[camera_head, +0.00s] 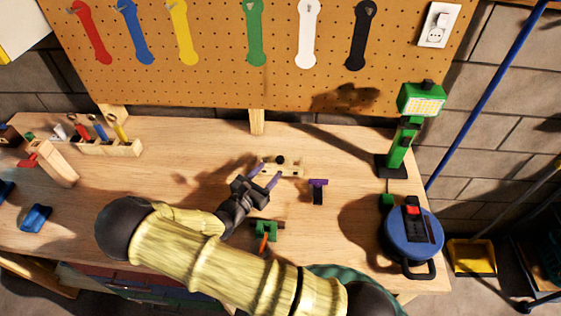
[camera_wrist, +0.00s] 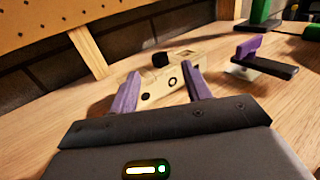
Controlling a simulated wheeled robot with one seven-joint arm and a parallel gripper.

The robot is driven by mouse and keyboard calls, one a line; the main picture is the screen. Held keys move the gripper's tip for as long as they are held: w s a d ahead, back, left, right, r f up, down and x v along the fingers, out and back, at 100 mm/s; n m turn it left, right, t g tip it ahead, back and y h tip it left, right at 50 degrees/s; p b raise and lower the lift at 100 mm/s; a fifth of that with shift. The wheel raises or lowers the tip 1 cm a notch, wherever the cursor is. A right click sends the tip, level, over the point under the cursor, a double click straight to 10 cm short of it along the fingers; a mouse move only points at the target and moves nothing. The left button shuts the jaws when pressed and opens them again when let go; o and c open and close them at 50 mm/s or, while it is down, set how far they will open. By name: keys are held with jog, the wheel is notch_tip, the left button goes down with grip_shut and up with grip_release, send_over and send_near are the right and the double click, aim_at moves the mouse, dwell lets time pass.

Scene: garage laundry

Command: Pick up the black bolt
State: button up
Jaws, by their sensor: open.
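The black bolt (camera_head: 280,160) stands on a small light wooden block (camera_head: 291,171) with holes, near the middle of the workbench. In the wrist view the bolt (camera_wrist: 160,60) shows as a dark head on top of the block (camera_wrist: 158,88). My gripper (camera_head: 268,170) is open, its two purple fingers pointing at the block from the front left. In the wrist view the fingers of my gripper (camera_wrist: 163,76) appear on either side of the block's near face, with the bolt beyond and between them. Nothing is held. Whether a finger touches the block I cannot tell.
A purple-and-black tool (camera_head: 318,190) lies right of the block. A green tool with an orange part (camera_head: 265,232) lies in front. A green lamp (camera_head: 400,135) and a blue round device (camera_head: 412,238) stand at right. The pegboard (camera_head: 210,65) rises behind.

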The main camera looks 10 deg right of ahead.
aim_at(277, 161)
jog(key=b+x, duration=0.1)
jog(key=x, duration=0.3)
jog(key=shift+w+d+f, duration=0.15)
jog(key=shift+w+d, duration=0.25)
grip_shut()
notch_tip(277, 161, up, 10)
jog(key=b, duration=0.1)
dwell(0.7)
